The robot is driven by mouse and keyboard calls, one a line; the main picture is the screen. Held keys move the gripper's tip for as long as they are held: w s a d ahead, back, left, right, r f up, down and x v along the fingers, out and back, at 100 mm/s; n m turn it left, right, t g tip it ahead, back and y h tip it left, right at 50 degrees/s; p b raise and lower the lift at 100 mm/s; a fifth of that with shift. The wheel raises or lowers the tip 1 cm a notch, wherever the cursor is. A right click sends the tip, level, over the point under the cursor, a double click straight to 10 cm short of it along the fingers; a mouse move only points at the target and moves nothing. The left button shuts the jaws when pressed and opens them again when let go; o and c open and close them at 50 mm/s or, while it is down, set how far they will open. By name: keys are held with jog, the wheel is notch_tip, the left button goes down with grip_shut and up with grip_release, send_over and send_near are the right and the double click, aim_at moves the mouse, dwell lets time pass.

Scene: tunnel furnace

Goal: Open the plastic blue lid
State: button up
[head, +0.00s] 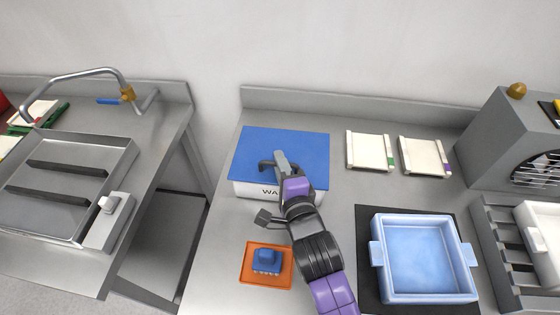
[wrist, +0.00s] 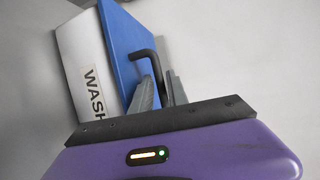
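The plastic blue lid (head: 300,145) lies flat on a white box marked "WA…" (head: 262,190), on the steel table by the wall. In the wrist view the lid (wrist: 125,45) and the box wall marked "WASH" (wrist: 85,65) appear turned on their side. The lid has a dark bent handle (head: 266,164), which also shows in the wrist view (wrist: 144,53). My gripper (head: 282,160) is at the handle, above the lid. Its grey fingers (wrist: 160,85) are close together on both sides of the handle's bar. The fingers partly hide the handle.
An orange tray with a blue sponge-like block (head: 267,260) lies in front of the box. A light-blue basin (head: 415,255) on a dark mat stands to the right. Two white pads (head: 370,150) lie behind it. A sink with a tap (head: 90,72) is left, across a gap.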

jog(key=shift+w, duration=0.1)
grip_shut()
dwell(1.4)
